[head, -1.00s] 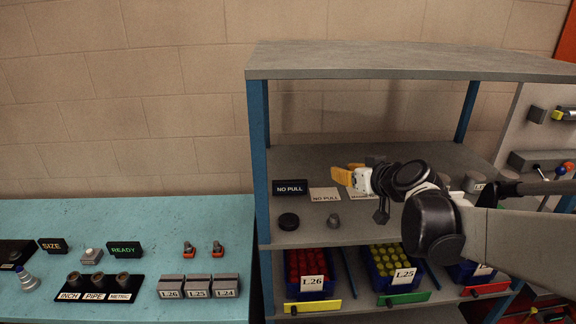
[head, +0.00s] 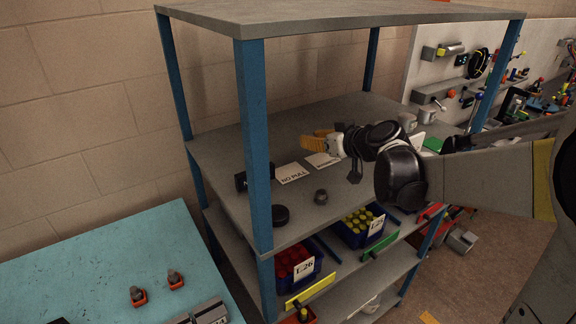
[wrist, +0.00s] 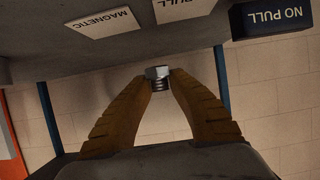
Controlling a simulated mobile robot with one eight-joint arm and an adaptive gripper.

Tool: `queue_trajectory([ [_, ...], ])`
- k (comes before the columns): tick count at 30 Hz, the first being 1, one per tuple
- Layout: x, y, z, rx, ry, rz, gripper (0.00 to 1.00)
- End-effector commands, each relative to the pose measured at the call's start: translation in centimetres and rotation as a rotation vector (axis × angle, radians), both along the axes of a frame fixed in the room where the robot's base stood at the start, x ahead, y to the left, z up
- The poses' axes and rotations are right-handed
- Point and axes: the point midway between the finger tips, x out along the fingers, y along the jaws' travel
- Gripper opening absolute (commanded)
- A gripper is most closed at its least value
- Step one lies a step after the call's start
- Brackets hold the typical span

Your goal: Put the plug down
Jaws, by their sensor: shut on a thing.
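My gripper (head: 306,141) reaches over the upper shelf (head: 225,150) of the blue-posted rack, its orange fingers pointing left in the head view. In the wrist view the gripper (wrist: 158,80) is shut on a small metallic plug (wrist: 158,73) with a ridged or threaded part. The plug cannot be made out in the head view. On the shelf lie a white NO PULL card (head: 292,173), another white card (head: 322,160) reading MAGNETIC in the wrist view (wrist: 103,21), and a black NO PULL box (wrist: 272,17), partly behind the post in the head view.
A black disc (head: 281,215) and a small grey ring-like part (head: 320,197) sit near the shelf's front edge. The blue front post (head: 257,150) stands left of my arm. Bins of red (head: 297,265) and yellow (head: 360,226) parts are below. A teal table (head: 110,265) is at lower left.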

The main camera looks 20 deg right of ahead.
Motion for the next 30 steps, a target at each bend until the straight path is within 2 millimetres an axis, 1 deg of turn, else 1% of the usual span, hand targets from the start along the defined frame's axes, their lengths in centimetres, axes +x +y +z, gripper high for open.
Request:
queue_trajectory([
  [1, 0.2, 1.5, -1.0, -0.002, -0.001, 0.006, 0.0],
  [4, 0.4, 3.6, -2.3, -0.001, 0.0, 0.005, 0.0],
  [6, 0.6, 4.7, -2.9, -0.002, -0.001, 0.004, 0.0],
  [9, 0.7, 5.6, -3.5, -0.002, -0.001, 0.001, 0.0],
  [14, 0.7, 5.9, -4.3, 0.0, 0.0, -0.001, 0.0],
  [18, 0.7, 5.9, -6.6, 0.0, 0.0, -0.001, 0.0],
  [21, 0.7, 5.9, -7.7, -0.001, 0.0, -0.002, 0.0],
  [30, 0.7, 5.9, -7.8, 0.0, 0.0, -0.001, 0.0],
])
